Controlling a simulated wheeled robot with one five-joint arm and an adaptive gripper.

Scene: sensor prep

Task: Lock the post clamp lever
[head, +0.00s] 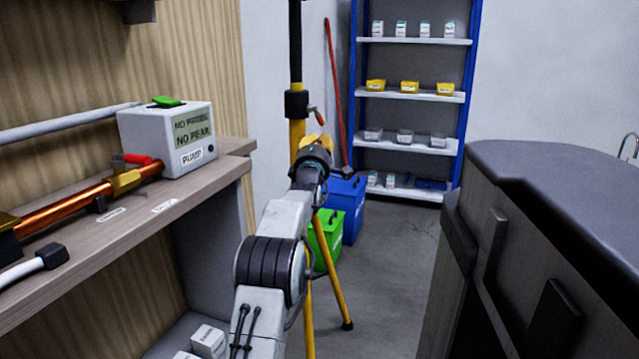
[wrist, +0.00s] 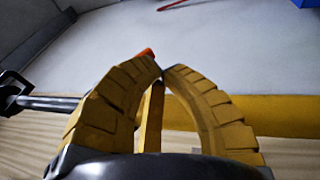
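The post clamp (head: 297,104) is a black collar on the upright post of a yellow-legged tripod, ahead of me in the head view. Its lever (head: 317,116) sticks out to the right with an orange-red tip. My gripper (head: 316,142) has yellow fingers and is just below the lever in that view. In the wrist view my gripper's fingertips (wrist: 162,70) come together, nearly touching. The lever's orange tip (wrist: 147,53) shows just past the left fingertip. The fingers hide the rest of the lever and the clamp, and I cannot tell whether they touch the lever.
A wooden bench (head: 120,215) with a pump box (head: 168,138) and copper pipe stands at left. A dark cabinet (head: 560,190) stands at right. Green (head: 325,238) and blue (head: 347,208) bins sit behind the tripod. A blue shelf rack (head: 413,95) is at the back.

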